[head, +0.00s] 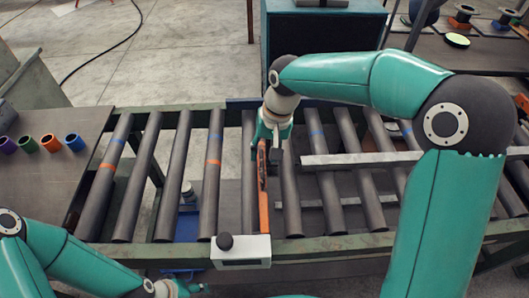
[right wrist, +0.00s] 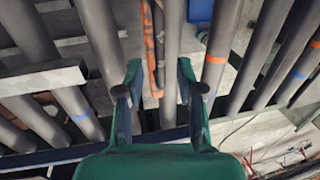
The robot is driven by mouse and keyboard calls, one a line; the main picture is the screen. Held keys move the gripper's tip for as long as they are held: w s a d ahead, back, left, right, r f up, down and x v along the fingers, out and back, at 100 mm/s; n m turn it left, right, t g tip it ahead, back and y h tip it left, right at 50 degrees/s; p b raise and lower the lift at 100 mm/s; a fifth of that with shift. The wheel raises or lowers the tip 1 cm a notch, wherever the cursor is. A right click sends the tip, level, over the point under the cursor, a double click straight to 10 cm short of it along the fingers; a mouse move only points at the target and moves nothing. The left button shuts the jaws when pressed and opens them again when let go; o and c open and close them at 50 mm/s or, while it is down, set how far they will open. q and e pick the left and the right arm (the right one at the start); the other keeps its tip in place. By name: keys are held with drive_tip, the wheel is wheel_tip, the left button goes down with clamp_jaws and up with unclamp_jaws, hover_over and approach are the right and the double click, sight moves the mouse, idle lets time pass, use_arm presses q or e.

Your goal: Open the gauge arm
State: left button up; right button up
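The gauge arm (head: 263,200), a thin orange bar, lies between rollers and runs from a pale box (head: 240,252) with a black knob (head: 225,241) at the near rail toward the far rail. In the right wrist view the orange bar (right wrist: 152,45) shows between the fingers, beside a roller. My right gripper (head: 271,140) points down at the bar's far end. Its fingers are apart (right wrist: 158,66), with no clear contact on the bar. My left gripper (head: 178,289) is low at the bottom edge, partly cut off; its fingers are not clear.
The grey rollers (head: 175,180) form a conveyor between green rails. A light metal bar (head: 360,159) lies across the rollers right of the gripper. Several coloured rings (head: 50,142) stand on the left table. A teal cabinet (head: 325,40) stands behind the conveyor.

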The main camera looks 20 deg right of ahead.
drive_tip(key=shift+a+f, duration=0.1)
drive_tip(key=shift+f, duration=0.55)
clamp_jaws()
